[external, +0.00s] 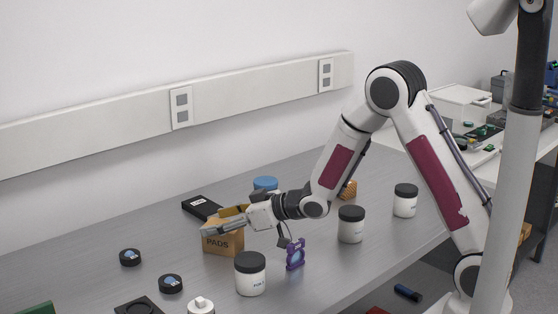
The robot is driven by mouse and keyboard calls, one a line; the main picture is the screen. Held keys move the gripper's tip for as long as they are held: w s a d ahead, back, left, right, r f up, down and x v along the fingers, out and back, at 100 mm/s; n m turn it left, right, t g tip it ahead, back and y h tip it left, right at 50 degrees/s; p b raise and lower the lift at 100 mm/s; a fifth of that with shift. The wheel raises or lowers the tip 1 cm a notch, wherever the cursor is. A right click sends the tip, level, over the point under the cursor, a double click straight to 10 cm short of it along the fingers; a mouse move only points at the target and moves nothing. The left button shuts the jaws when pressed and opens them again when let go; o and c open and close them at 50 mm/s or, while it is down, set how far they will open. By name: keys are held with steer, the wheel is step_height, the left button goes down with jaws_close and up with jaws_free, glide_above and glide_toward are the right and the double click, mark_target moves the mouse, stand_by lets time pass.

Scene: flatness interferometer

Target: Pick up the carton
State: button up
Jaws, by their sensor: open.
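The carton (224,243) is a small brown box marked "PADS" on the grey table, left of the picture's middle. My gripper (222,222) is open and lies level at the carton's top, covering part of its upper side. From this single view I cannot tell whether the fingers are around the carton, touching it or just above it. The carton's front face shows; its top and back are partly hidden by the gripper.
A black box (202,207) lies behind the carton, and a blue-lidded jar (265,184) stands behind my wrist. A white jar (250,275) and a purple item (296,254) stand to the right. Black discs (130,257) (170,284) lie to the left.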

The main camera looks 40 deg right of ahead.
steer(key=shift+f, duration=0.15)
steer(key=shift+f, duration=0.45)
steer(key=shift+x, duration=2.45)
steer(key=c, duration=1.3)
